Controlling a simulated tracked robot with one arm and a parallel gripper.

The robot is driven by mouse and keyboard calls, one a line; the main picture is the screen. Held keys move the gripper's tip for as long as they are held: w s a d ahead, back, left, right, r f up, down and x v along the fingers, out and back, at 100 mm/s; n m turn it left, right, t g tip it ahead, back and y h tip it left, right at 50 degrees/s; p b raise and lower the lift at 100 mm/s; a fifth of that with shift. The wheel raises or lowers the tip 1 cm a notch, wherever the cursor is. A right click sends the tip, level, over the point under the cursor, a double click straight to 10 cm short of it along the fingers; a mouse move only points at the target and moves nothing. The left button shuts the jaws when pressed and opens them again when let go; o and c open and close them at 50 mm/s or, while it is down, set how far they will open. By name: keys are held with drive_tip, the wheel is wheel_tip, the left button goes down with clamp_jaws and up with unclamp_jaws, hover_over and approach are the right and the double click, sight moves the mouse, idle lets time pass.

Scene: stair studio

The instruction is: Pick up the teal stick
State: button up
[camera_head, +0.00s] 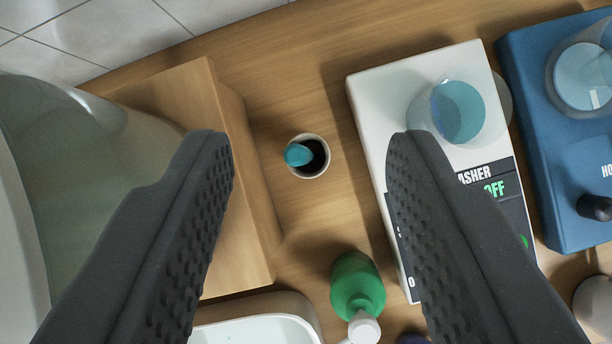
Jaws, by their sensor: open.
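The teal stick (298,154) stands in a small round white cup (325,168) on the wooden surface. Its rounded top end shows at the left part of the cup's mouth, and the rest is hidden inside the dark opening. My gripper (308,143) is open, with its two dark, ridged fingers coming in from the bottom left and bottom right. In the picture the cup and stick lie between the fingertips. The fingers appear apart from both, and nothing is held.
A wooden block (240,200) stands left of the cup, beside a large glass vessel (90,170). A white device (385,95) bearing a beaker of blue liquid (458,110) is at right, then a blue device (540,130). A green bottle (357,285) and white basin (255,331) are below.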

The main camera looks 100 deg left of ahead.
sight(296, 147)
drive_tip(key=w+f+g+p, duration=0.1)
drive_tip(key=f+g+p, duration=0.1)
drive_tip(key=p, duration=0.3)
drive_tip(key=w+a+f+m+g+p, duration=0.1)
drive_tip(key=f+g+p, duration=0.1)
drive_tip(key=p, duration=0.2)
drive_tip(key=w+f+g+y+p, duration=0.1)
drive_tip(key=f+g+p, duration=0.1)
drive_tip(key=p, duration=0.3)
drive_tip(key=shift+a+m+g+p, duration=0.2)
drive_tip(key=shift+m+g+p, duration=0.15)
drive_tip(key=shift+m+g, duration=0.05)
drive_tip(key=shift+s+f, duration=0.15)
drive_tip(key=shift+f, duration=0.6)
wheel_tip(296, 147, down, 7)
drive_tip(key=shift+f+p, duration=0.1)
drive_tip(key=shift+p, duration=0.6)
drive_tip(key=f, duration=0.2)
drive_tip(key=f+p, duration=0.1)
drive_tip(key=f, duration=0.1)
drive_tip(key=shift+s+a+f, duration=0.2)
drive_tip(key=shift+f+p, duration=0.3)
drive_tip(key=shift+f, duration=0.2)
clamp_jaws()
